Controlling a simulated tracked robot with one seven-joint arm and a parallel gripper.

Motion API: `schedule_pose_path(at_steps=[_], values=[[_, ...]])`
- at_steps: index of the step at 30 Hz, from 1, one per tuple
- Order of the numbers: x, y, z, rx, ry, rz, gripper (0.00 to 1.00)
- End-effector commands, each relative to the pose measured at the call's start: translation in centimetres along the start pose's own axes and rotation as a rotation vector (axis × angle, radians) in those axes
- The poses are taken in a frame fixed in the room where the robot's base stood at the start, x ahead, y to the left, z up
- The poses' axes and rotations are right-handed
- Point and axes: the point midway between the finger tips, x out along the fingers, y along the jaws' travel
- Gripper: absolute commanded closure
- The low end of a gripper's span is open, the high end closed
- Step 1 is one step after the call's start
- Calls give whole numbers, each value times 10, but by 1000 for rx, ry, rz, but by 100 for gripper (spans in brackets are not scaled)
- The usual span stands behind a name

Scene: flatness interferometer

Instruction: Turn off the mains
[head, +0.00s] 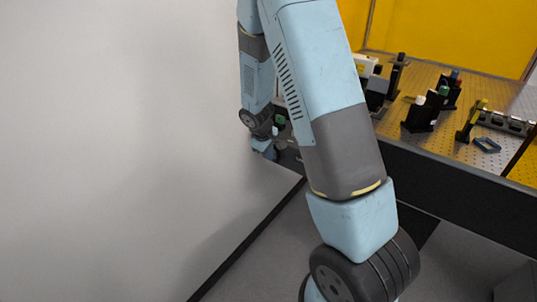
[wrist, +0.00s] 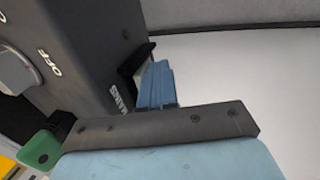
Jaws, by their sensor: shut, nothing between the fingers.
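A dark control box (wrist: 85,45) fills the upper left of the wrist view, with white lettering MAINS and OFF on its face. A black lever-like part (wrist: 133,62) sticks out from its edge near the MAINS lettering; I cannot tell its exact position. My gripper (wrist: 156,84) has its blue fingers shut and empty right beside this black part; whether they touch is unclear. A grey round knob (wrist: 17,72) sits near the OFF lettering. In the head view my gripper (head: 264,148) is small by the white wall, and my arm hides most of the box.
A green part (wrist: 39,150) shows at the lower left of the wrist view. A perforated optics bench (head: 440,135) with several mounts (head: 422,112) and yellow panels (head: 450,35) stands at right. A white wall (head: 110,140) closes the left; grey floor is clear between.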

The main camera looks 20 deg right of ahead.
Motion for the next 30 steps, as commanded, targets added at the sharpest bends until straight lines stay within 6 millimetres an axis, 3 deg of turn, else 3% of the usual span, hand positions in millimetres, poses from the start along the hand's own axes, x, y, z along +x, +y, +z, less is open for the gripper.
schedule_pose_path(at_steps=[30], values=[[-16,5,0,-1,2,1,100]])
